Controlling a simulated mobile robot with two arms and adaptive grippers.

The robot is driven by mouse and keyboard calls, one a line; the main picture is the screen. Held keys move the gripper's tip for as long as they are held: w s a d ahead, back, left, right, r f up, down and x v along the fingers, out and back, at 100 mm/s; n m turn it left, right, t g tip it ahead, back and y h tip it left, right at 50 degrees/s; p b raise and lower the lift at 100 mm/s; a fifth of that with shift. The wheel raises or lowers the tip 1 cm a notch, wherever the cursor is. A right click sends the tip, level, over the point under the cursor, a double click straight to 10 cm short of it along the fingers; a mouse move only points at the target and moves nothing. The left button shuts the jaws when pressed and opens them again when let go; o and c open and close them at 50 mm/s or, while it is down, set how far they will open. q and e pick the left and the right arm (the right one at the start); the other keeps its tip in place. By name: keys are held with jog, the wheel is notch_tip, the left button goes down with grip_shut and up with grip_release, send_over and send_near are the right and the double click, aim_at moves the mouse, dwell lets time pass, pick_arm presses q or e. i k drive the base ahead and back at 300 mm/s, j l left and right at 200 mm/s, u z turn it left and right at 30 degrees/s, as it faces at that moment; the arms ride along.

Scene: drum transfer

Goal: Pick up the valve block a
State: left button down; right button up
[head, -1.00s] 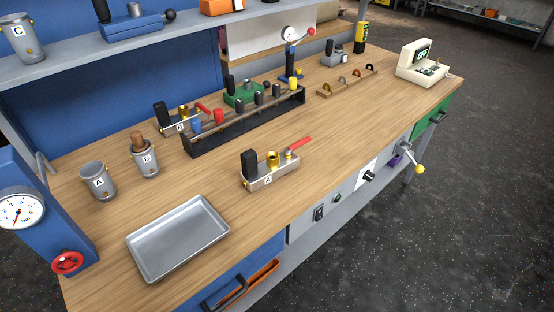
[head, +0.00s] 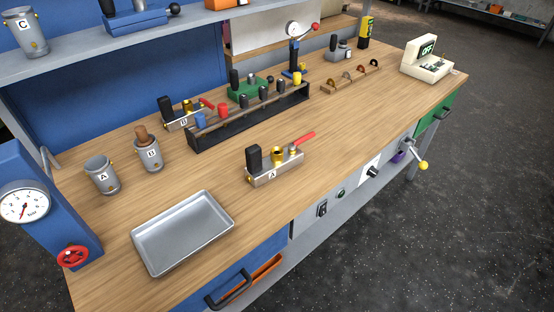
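The valve block A (head: 273,172) stands on the wooden workbench (head: 330,150), right of the metal tray. It is a silver block marked "A" with a black upright grip at its left, brass fittings and a red lever pointing right. A similar valve block B (head: 186,122) stands farther back, left of the dark rack. Neither of my grippers shows in the head view.
An empty metal tray (head: 150,247) lies front left. Cups A (head: 102,175) and B (head: 148,155) stand behind it. A dark rack (head: 250,120) with coloured knobs runs behind valve block A. A gauge post (head: 25,205) stands at the left edge. Bench right of valve block A is clear.

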aim_at(259, 171)
jog(key=u, duration=0.5)
jog(key=i+l+u, duration=0.1)
jog(key=l+u, duration=0.3)
jog(key=l, duration=0.4)
jog(key=l+u, duration=0.45)
jog(key=l, duration=1.1)
